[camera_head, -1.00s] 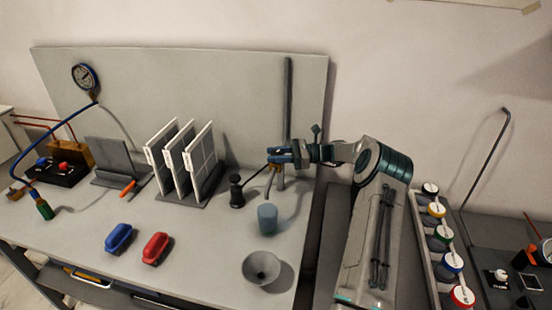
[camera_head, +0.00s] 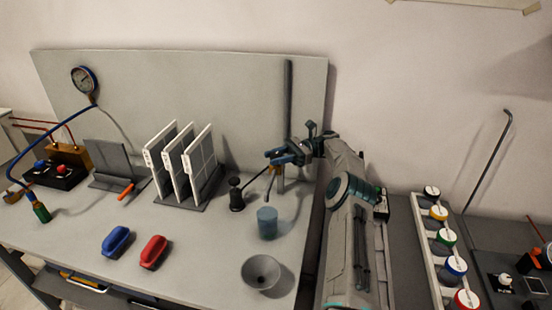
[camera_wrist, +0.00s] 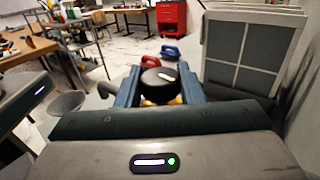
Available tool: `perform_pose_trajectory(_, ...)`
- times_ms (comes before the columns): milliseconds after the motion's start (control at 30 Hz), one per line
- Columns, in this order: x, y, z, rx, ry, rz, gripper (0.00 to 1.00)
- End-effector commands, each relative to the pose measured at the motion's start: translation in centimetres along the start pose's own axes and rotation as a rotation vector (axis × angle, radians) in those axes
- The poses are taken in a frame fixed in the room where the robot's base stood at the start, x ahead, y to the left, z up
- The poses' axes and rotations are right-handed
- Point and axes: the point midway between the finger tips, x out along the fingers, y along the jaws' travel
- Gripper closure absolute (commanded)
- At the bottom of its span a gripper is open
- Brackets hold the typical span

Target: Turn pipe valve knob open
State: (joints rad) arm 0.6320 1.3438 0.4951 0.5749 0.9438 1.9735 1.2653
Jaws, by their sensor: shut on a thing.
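The valve knob (camera_wrist: 158,87) is round and black with a white mark on top; it shows in the wrist view between the two blue fingers. My gripper (camera_wrist: 161,88) is shut on it, with one finger on each side. In the head view my gripper (camera_head: 275,158) is at the valve, at the foot of the vertical grey pipe (camera_head: 288,100) by the back panel. The fingers hide the knob there. The valve's thin spout (camera_head: 269,185) hangs below, above and behind a blue-grey cup (camera_head: 267,222).
A black-handled tool (camera_head: 236,195) stands just left of the valve. A grey bowl (camera_head: 261,272) is in front of the cup. White framed panels (camera_head: 184,165) stand in a rack further left. A red (camera_head: 154,252) and a blue object (camera_head: 117,240) lie at the front.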

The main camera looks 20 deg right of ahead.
Motion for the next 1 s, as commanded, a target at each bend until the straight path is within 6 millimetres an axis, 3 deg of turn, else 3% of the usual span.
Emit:
perform_pose_trajectory(567,0.03,-0.03,0.21,-0.004,-0.002,0.015,0.89)
perform_pose_trajectory(600,0.03,-0.03,0.21,-0.004,-0.002,0.015,0.63)
perform_pose_trajectory(667,0.03,-0.03,0.2,-0.003,-0.002,0.015,0.46)
perform_pose_trajectory(1000,0.01,-0.03,0.26,-0.002,-0.001,0.015,0.45)
